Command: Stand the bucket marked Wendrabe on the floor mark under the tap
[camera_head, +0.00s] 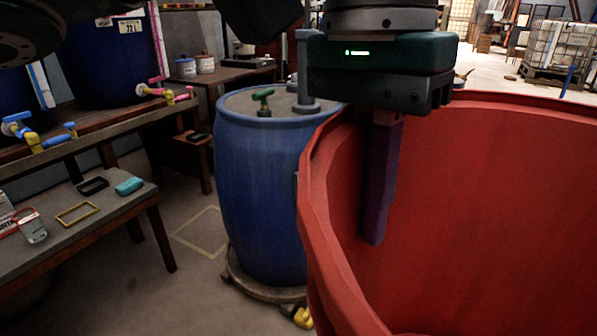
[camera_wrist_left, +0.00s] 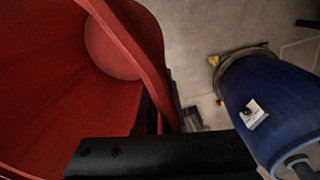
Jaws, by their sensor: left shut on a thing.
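A large red bucket (camera_head: 480,200), open at the top, fills the right of the head view. It also shows at the left of the left wrist view (camera_wrist_left: 60,90). No name shows on its visible sides. My left gripper (camera_head: 374,225) is shut on its wall at the rim, with one finger down inside; the other finger is mostly hidden. A pale yellow outlined floor mark (camera_head: 180,238) lies left of the blue barrel. Taps with pink handles (camera_head: 165,92) and with blue handles (camera_head: 38,136) are on the dark blue vats at left. My right gripper is out of view.
A blue barrel (camera_head: 260,190) on a low round base (camera_head: 260,290) stands close beside the bucket. A wooden bench (camera_head: 120,205) with small items stands at left. Bare floor shows between bench and barrel. A caged tank (camera_head: 560,50) stands far back right.

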